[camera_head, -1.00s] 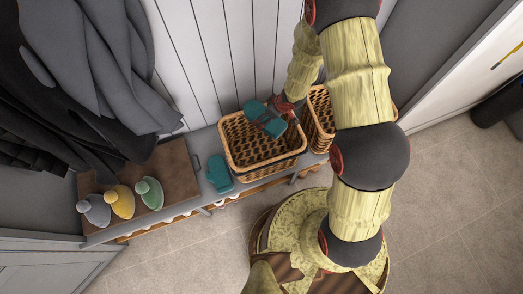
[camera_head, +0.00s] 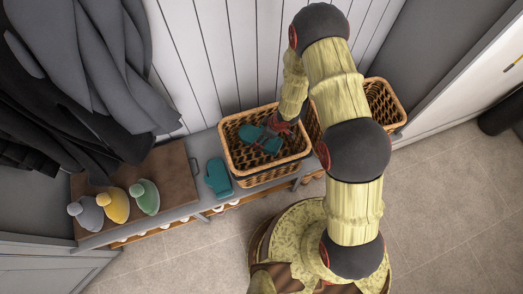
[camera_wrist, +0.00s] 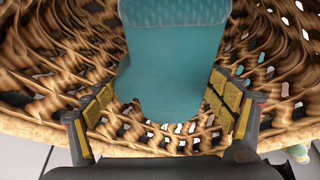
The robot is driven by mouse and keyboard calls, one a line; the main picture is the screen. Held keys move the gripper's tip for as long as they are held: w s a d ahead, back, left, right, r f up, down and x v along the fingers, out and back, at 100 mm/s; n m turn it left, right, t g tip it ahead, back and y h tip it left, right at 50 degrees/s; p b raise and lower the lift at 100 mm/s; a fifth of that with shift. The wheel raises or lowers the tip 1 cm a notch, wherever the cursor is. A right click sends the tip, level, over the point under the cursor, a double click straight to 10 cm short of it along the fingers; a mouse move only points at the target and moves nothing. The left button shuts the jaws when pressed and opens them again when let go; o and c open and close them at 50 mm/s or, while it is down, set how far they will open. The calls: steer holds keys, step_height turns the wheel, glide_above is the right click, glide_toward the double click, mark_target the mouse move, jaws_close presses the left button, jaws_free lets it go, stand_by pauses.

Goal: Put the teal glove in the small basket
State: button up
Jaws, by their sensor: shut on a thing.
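A teal glove (camera_head: 252,136) is in my gripper (camera_head: 277,127), inside the opening of the left wicker basket (camera_head: 228,158). In the wrist view the teal glove (camera_wrist: 175,62) lies between the two yellow-padded fingers of my gripper (camera_wrist: 165,104), with woven basket wall (camera_wrist: 55,60) around it. I cannot tell whether the glove touches the basket floor. A second teal glove (camera_head: 218,178) lies on the bench just left of that basket. A right wicker basket (camera_head: 385,98) is partly hidden behind my arm, so I cannot compare the basket sizes surely.
On the bench (camera_head: 206,206) at left are a brown board (camera_head: 172,165) and grey, yellow and green bobble hats (camera_head: 116,205). Dark coats (camera_head: 95,70) hang above. Shoes show on a lower shelf. A white panelled wall stands behind the baskets.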

step_height(320, 180, down, 14)
steer(key=b, duration=0.4)
steer(key=shift+r, duration=0.25)
steer(key=shift+f+b, duration=0.15)
steer(key=shift+b, duration=0.15)
steer(key=o, duration=1.2)
